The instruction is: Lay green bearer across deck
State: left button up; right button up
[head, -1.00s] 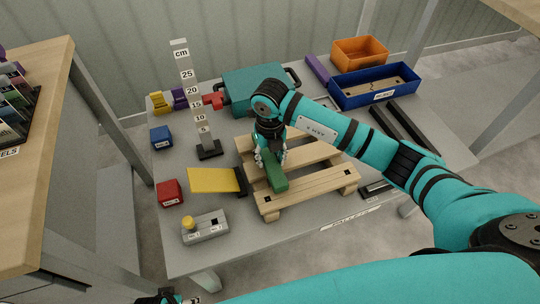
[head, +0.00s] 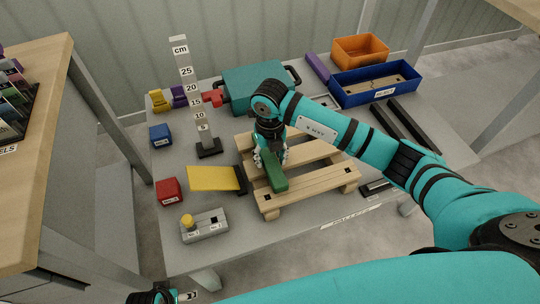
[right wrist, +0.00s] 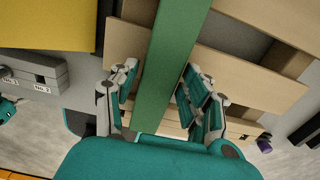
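The green bearer (head: 275,172) is over the wooden pallet deck (head: 305,192), lengthwise across its boards; whether it rests fully on them is hard to tell. In the right wrist view the bearer (right wrist: 168,65) runs between the two fingers. My right gripper (head: 270,158) is over the bearer's far part and hides it. In the right wrist view the right gripper (right wrist: 160,80) has its fingers apart, one on each side, with a gap on the left.
A yellow plate (head: 214,178) is left of the pallet, with a grey switch box (head: 205,227) in front. A height gauge (head: 193,100) stands behind. A teal case (head: 250,88), blue bin (head: 372,87) and orange bin (head: 360,50) are at the back. Black bars (head: 405,122) lie right.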

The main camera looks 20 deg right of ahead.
aim_at(270, 159)
jog(key=shift+o, duration=1.4)
jog(key=shift+r, duration=0.15)
notch_tip(270, 159, up, 12)
